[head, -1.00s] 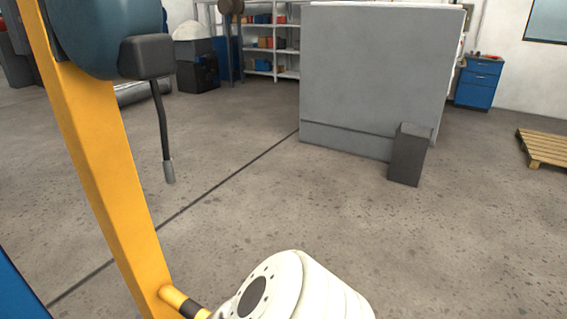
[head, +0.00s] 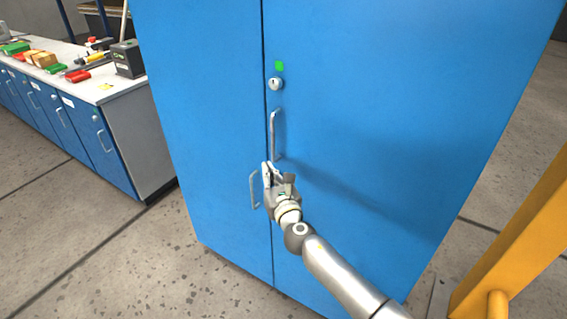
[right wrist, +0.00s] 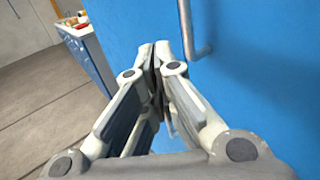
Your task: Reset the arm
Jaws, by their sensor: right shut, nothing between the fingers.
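My right arm reaches in from the lower right in the head view. Its gripper (head: 267,170) is in front of a tall blue cabinet (head: 370,110), near the lower end of the upper door handle (head: 273,135). In the right wrist view the fingers (right wrist: 154,48) are together with nothing between them. A handle (right wrist: 190,30) shows there just right of the fingertips, and the gripper looks apart from it. My left gripper is out of view.
The left door has a lower handle (head: 254,190) close to my gripper. A lock (head: 276,84) sits above with a green mark. A workbench (head: 125,95) with tools stands at the left. A yellow post (head: 520,245) is at the lower right. Floor shows at the lower left.

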